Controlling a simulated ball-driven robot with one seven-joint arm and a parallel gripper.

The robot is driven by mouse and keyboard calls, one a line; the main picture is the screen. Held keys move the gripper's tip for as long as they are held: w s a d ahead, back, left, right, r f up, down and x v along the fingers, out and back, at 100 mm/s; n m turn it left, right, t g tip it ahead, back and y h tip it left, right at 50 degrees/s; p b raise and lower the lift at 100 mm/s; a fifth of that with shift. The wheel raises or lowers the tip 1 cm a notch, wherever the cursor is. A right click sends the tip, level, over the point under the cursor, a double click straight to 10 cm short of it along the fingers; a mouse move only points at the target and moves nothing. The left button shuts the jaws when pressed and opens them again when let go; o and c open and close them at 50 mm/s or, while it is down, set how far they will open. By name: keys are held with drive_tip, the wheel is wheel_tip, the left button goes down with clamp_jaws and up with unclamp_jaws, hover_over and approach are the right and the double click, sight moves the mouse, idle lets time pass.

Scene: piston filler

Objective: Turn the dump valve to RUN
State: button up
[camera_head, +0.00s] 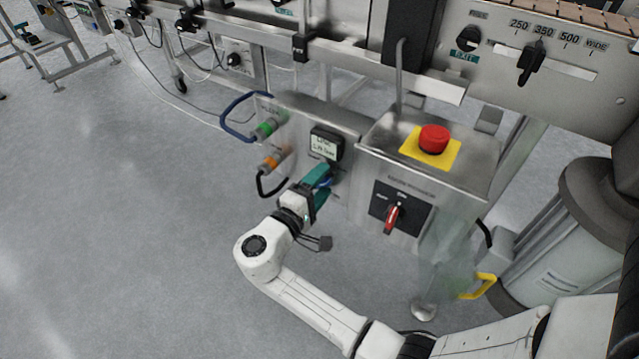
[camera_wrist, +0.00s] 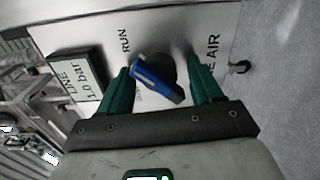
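The dump valve has a blue lever (camera_wrist: 153,75) on a dark round hub, set on a steel panel. In the wrist view the lever lies aslant, from upper left to lower right. The word RUN is printed above and left of the hub; another label beside the lever is mostly hidden. My gripper (camera_wrist: 162,68) has its two green fingers apart, one on each side of the lever. The lever's upper left end is close to the left finger; I cannot tell whether they touch. In the head view my gripper (camera_head: 322,180) is at the panel and largely hides the valve.
A pressure display (camera_head: 326,145) reading 1.0 bar sits just above the valve. Green (camera_head: 266,129) and orange (camera_head: 274,160) fittings with hoses are to its left. A control box with a red button (camera_head: 433,139) and red-handled switch (camera_head: 392,218) juts out at right.

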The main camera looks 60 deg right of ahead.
drive_tip(key=a+p, duration=0.2)
drive_tip(key=a, duration=0.8)
drive_tip(key=shift+s+a+p, duration=0.15)
drive_tip(key=shift+a+p, duration=0.25)
drive_tip(key=s+d+f+m+g+y, duration=0.1)
drive_tip(key=s+f+y, duration=0.5)
drive_tip(key=s, duration=0.2)
drive_tip(key=s+d+f+m+y, duration=0.1)
drive_tip(key=s+f+y, duration=0.4)
drive_tip(key=s+y, duration=0.25)
drive_tip(key=s+a+r+t+y, duration=0.1)
drive_tip(key=s+a+y, duration=0.3)
wheel_tip(320, 180, up, 35)
drive_tip(key=p, duration=3.4)
drive_tip(key=shift+a+f, duration=0.15)
drive_tip(key=shift+a, duration=0.2)
